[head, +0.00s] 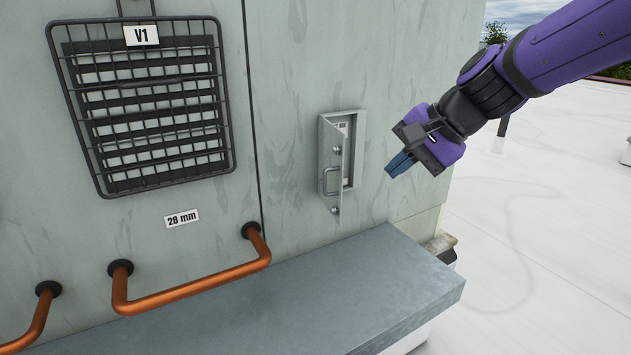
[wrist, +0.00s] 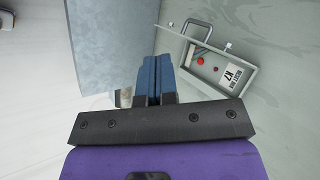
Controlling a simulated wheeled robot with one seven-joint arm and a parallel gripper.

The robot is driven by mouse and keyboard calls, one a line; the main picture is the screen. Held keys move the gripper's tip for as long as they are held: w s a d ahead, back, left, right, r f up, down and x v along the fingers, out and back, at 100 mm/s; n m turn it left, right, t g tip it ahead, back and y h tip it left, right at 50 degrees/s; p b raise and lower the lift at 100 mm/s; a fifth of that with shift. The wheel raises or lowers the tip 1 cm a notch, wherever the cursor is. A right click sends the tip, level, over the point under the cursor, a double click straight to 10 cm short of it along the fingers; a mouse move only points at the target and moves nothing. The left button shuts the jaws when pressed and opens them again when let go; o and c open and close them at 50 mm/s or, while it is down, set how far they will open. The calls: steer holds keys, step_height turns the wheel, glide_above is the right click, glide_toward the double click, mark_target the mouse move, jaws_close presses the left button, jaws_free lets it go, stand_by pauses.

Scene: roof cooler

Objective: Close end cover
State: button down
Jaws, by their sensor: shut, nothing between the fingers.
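The end cover (head: 331,172) is a small grey door with a handle, hinged on a shallow box (head: 358,150) on the grey wall. It stands ajar, swung outward, and the box interior shows at its right. The fingers also show in the wrist view (wrist: 154,78).
A grey ledge (head: 400,285) juts out below the box. Copper pipes (head: 195,290) bend out from the wall at lower left. A caged vent (head: 145,100) marked V1 is at upper left. The white roof to the right is mostly open.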

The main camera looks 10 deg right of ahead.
steer(key=s+d+r+n+h, duration=0.2)
steer(key=s+d+n+h, duration=0.25)
steer(key=s+n, duration=0.45)
steer(key=w+a+f+n+t+h, duration=0.1)
steer(key=w+a+h, duration=0.2)
steer(key=w+a, duration=0.65)
steer(key=w+a+f+n+h, duration=0.1)
steer(key=w+a+h, duration=0.35)
steer(key=a, duration=0.85)
steer(key=w+d+f+y, duration=0.2)
steer(key=w+d+f, duration=0.4)
steer(key=w+f, duration=0.1)
steer(key=shift+w+d+f, duration=0.25)
steer(key=shift+d+f, duration=0.15)
steer(key=shift+f, duration=0.15)
steer(key=shift+d, duration=0.15)
